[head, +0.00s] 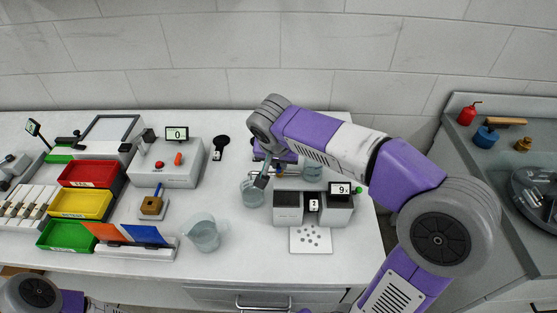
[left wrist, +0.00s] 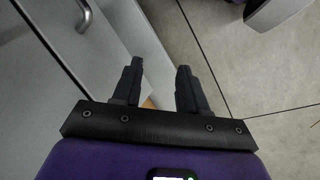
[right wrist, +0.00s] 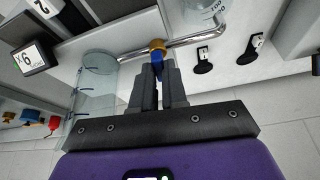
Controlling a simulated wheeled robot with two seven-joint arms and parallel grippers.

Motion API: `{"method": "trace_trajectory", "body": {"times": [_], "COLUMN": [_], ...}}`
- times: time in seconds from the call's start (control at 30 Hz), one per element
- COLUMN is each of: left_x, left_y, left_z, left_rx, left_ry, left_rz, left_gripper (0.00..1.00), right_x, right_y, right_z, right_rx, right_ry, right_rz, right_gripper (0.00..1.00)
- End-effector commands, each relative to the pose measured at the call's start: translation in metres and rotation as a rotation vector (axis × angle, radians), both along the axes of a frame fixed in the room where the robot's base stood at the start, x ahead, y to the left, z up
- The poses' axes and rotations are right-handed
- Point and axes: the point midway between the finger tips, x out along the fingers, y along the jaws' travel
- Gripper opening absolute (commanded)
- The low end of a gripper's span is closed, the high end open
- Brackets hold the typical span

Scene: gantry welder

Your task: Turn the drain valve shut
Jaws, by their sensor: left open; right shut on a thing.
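The drain valve is a brass body (right wrist: 157,45) with a blue handle (right wrist: 157,66) on a bent metal pipe (right wrist: 190,40) in the right wrist view. My right gripper (right wrist: 158,80) is shut on the blue handle, and its fingers hide part of it. The pipe runs between a clear vessel (right wrist: 205,12) and a clear beaker (right wrist: 98,85). In the head view my right arm covers most of the valve. A clear beaker (head: 252,194) stands beside the gripper there, and another clear vessel (head: 312,173) stands further right. My left gripper (left wrist: 158,82) is open and empty, beside a cabinet front.
Red (head: 90,174), yellow (head: 82,205) and green (head: 66,236) trays stand at left. A drawer handle (left wrist: 85,15) is near my left gripper.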

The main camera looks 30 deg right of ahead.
Motion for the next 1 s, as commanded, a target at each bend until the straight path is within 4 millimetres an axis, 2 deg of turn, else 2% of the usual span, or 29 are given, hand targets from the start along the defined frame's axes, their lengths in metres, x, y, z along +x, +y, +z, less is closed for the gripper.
{"method": "trace_trajectory", "body": {"times": [0.3,0.87,0.9,1.0], "left_x": [0.0001,0.0000,0.0000,0.0000], "left_y": [0.0000,0.0000,0.0000,0.0000], "left_z": [0.0010,0.0011,0.0011,0.0011], "left_rx": [0.000,0.000,0.000,0.000], "left_ry": [0.000,0.000,0.000,0.000], "left_rz": [0.000,0.000,0.000,0.000], "left_gripper": [0.43,0.43,0.43,0.43], "right_x": [-0.0010,-0.0012,-0.0011,-0.0011], "right_y": [-0.0003,-0.0003,-0.0003,-0.0004], "right_z": [-0.0001,-0.0004,-0.0004,-0.0004], "right_rx": [0.002,0.001,0.001,0.001], "right_ry": [0.002,0.003,0.003,0.002], "right_rz": [0.121,0.149,0.149,0.148], "right_gripper": [0.00,0.00,0.19,0.34]}}
